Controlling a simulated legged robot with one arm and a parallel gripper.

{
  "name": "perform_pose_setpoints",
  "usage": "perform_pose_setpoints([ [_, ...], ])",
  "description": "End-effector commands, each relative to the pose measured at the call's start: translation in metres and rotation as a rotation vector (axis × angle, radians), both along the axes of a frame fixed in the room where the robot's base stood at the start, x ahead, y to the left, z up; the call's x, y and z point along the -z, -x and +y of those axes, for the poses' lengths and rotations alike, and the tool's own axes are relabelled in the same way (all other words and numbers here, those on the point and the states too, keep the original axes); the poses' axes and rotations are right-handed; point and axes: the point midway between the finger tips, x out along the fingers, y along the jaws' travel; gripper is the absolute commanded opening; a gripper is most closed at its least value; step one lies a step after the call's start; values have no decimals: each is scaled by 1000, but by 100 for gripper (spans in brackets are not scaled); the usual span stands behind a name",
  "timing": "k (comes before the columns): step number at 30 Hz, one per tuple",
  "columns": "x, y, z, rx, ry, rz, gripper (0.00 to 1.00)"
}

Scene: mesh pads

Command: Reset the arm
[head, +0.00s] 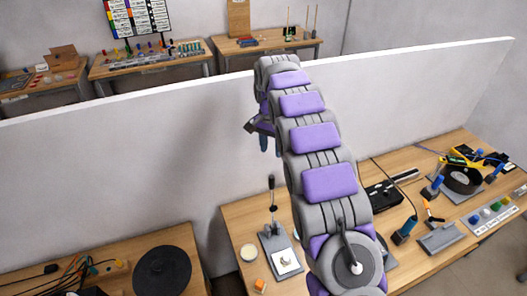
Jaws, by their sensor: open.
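My arm, with purple pads on grey links, rises from the bottom middle of the head view and reaches up and away in front of the white partition. My gripper (264,137) is at its far end, partly hidden behind the arm links. Its dark fingers point down in front of the partition. It is open, and nothing shows between the fingers. It is well above the wooden table.
A wooden table (240,212) below holds a small press-like stand (279,254), a black box (384,195) and several tools. Another table at lower left carries a black disc (162,271) and cables. A white partition (130,150) runs behind; more workbenches stand beyond it.

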Motion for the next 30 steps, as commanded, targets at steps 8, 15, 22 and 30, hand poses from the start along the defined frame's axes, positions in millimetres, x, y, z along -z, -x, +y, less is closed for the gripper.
perform_pose_setpoints([
  [8, -1, 0, 7, -2, 5, -1, 48],
  [15, -1, 1, 7, -3, 5, -1, 48],
  [22, -4, 26, -7, -36, 8, 5, 48],
  [30, -6, 96, -26, -129, 8, 18, 48],
])
